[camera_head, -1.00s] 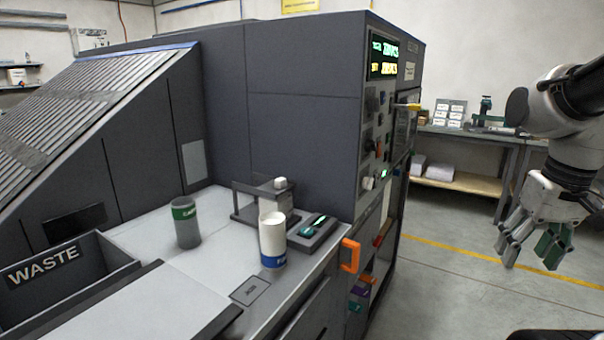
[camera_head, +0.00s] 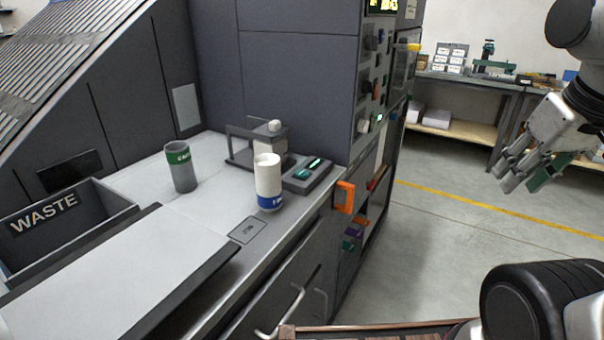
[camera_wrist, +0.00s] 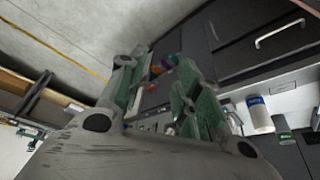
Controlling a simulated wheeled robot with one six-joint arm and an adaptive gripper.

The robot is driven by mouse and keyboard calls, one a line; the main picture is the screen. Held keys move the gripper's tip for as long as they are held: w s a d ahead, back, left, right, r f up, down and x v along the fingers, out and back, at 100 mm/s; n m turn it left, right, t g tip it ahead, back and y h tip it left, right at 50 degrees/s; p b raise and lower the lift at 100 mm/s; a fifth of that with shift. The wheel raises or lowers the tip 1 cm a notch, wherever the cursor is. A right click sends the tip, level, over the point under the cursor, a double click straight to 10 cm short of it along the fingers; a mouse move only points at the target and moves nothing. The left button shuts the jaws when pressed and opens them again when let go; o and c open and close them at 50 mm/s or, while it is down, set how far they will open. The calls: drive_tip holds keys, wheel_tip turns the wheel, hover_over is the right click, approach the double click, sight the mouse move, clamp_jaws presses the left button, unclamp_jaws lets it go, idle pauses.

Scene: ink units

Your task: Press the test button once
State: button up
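The machine's control panel (camera_head: 371,85) on its right-hand face carries several small knobs and buttons. One pale round knob (camera_head: 363,126) sits low on it, beside a small green light. I cannot read which control is the test button. My gripper (camera_head: 522,178) hangs in the air at the right, well apart from the panel. In the wrist view its green fingers (camera_wrist: 155,75) stand apart with nothing between them, and the panel's lower part shows blurred beyond.
On the counter (camera_head: 208,222) stand a grey-green cup (camera_head: 181,169) and a white-blue cup (camera_head: 268,183). A WASTE bin (camera_head: 95,212) is at left. An orange handle (camera_head: 344,197) juts from the machine's corner. The floor (camera_head: 440,240) right of the machine is clear; a workbench (camera_head: 460,133) stands behind.

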clamp_jaws()
idle(1.1)
